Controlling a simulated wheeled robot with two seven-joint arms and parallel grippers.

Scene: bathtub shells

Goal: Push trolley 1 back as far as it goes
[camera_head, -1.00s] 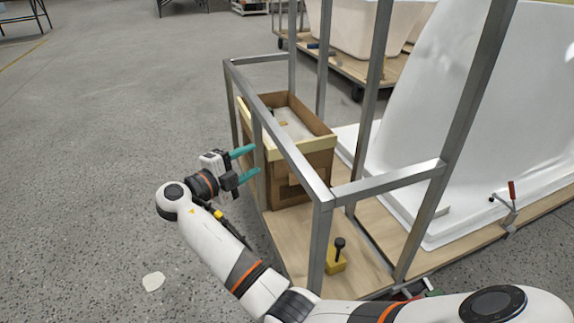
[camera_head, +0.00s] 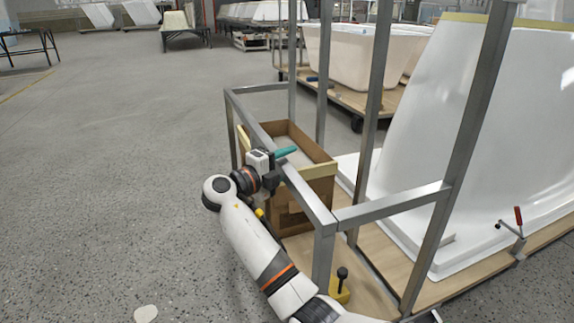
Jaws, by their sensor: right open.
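A trolley (camera_head: 388,287) with a wooden deck and an upright grey metal frame (camera_head: 386,210) stands at centre right. No number shows on it, so I cannot confirm that it is trolley 1. A large white tub shell (camera_head: 455,140) stands on its deck. The other finger is mostly hidden by the rail. The gripper is open; I cannot tell whether it touches the rail. My left gripper is not in view.
A yellow block with a black knob (camera_head: 341,287) and a red-handled clamp (camera_head: 513,240) are on the deck. Another trolley with white tubs (camera_head: 345,96) stands behind.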

